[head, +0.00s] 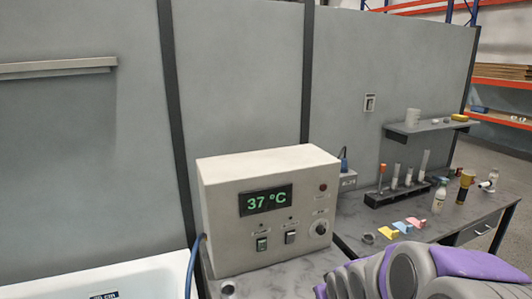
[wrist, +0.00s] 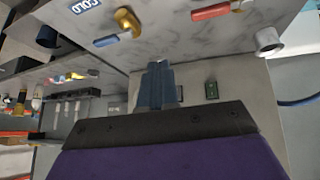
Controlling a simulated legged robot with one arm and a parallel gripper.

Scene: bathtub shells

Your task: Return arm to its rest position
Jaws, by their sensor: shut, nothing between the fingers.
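My gripper (wrist: 160,72) shows in the wrist view as two dark blue-grey fingers pressed together with nothing between them. Any gap between the fingers and the box is hard to judge. In the head view my purple and grey arm (head: 425,272) is at the lower right, in front of the bench, and the gripper itself is not visible there. The control box (head: 222,222) stands upright on the bench with its display reading 37 °C.
A white tub (head: 150,275) is at the lower left. A side table holds a dark tube rack (head: 395,193), bottles and coloured pieces.

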